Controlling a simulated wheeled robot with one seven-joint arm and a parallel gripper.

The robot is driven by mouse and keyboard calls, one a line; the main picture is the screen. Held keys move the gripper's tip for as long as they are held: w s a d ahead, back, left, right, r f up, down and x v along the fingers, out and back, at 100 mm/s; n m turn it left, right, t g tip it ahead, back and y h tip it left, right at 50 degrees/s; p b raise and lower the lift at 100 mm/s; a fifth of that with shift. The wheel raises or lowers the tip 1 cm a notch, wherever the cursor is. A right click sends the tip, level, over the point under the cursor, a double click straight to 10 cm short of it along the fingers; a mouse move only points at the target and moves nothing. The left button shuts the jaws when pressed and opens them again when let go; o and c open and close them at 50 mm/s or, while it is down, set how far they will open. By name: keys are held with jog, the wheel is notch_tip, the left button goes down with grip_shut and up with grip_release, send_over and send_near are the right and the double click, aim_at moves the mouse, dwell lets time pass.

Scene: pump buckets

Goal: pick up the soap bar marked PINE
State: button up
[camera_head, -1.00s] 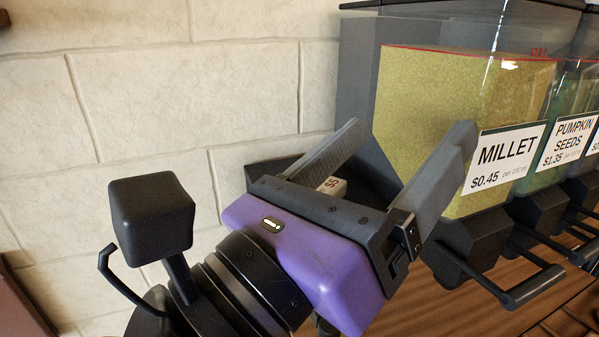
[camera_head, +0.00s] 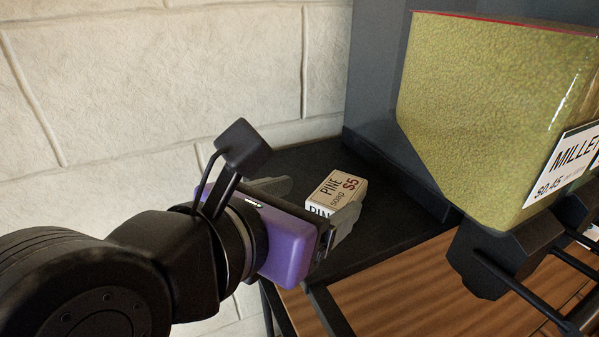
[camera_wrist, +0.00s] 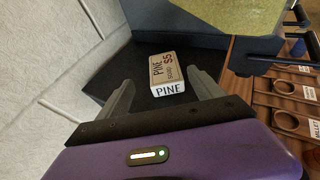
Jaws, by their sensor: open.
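The soap bar marked PINE (camera_head: 338,188) is a small pale box with dark lettering and a red "S5". It lies flat on a black shelf (camera_head: 385,235) beside the grey dispenser wall. It also shows in the wrist view (camera_wrist: 164,72), between and just beyond my fingertips. My gripper (camera_head: 315,200) is open and empty, with a finger on each side of the line to the soap. In the wrist view my gripper (camera_wrist: 158,90) points at the soap's near end, marked PINE. Part of the soap's near end is hidden by a finger in the head view.
A millet dispenser (camera_head: 490,110) stands to the right, with its dark spout and handle (camera_head: 520,290) jutting forward. A pale block wall (camera_head: 150,100) rises close on the left. Wooden slats with round holders (camera_wrist: 290,122) lie right of the shelf.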

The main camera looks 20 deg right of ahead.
aim_at(333, 197)
jog(key=x, duration=0.2)
jog(key=p+x, duration=0.1)
jog(key=x, duration=0.1)
jog(key=shift+s+d+f+p, duration=0.1)
jog(key=shift+s+d+p, duration=0.2)
jog(key=shift+s+d, duration=0.05)
jog(key=shift+w+d+f, duration=0.3)
jog(key=shift+w+d, duration=0.05)
jog(key=shift+d, duration=0.05)
jog(key=c, duration=1.6)
